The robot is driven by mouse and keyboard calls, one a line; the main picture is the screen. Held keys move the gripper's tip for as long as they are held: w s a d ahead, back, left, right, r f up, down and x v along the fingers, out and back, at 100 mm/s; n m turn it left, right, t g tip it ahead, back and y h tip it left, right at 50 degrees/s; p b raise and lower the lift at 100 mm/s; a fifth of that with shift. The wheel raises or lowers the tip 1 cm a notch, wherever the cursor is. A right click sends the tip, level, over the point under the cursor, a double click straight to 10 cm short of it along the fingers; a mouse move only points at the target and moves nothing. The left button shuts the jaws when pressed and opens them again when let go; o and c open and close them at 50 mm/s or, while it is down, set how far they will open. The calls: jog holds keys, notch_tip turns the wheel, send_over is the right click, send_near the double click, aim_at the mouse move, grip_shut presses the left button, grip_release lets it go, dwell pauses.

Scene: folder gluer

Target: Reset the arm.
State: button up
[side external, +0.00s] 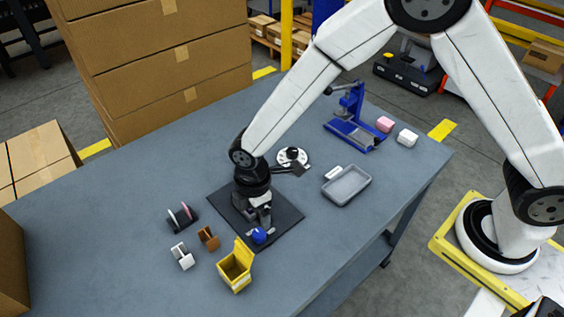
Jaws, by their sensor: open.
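My gripper (262,222) points down over a dark square mat (281,205) on the blue-grey table (100,225). A small round blue thing (259,236) is at the fingertips, near the mat's front edge. I cannot tell whether the fingers touch it. The gripper is open. My arm reaches from the base at the right across the table, and its wrist hides part of the mat.
A yellow open-lidded box (235,268) stands close in front of the gripper. Small brown (208,238) and white (182,257) holders and a dark rack (182,218) are left. A grey tray (346,186), white dial (293,157) and blue press (353,120) stand right and behind.

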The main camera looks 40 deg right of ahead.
jog(key=s+d+r+m+t, duration=0.1)
jog(key=s+d+r+m, duration=0.2)
jog(key=d+m, duration=0.2)
jog(key=s+d+r+m+t, duration=0.1)
jog(key=s+d+r+m, duration=0.2)
jog(key=d+m, duration=0.3)
jog(key=s+d+r+m+t, duration=0.1)
jog(key=s+d+r+m, duration=0.2)
jog(key=d, duration=0.8)
jog(key=shift+d+r+m, duration=0.15)
jog(key=shift+r+m, duration=0.8)
jog(key=shift+m, duration=0.25)
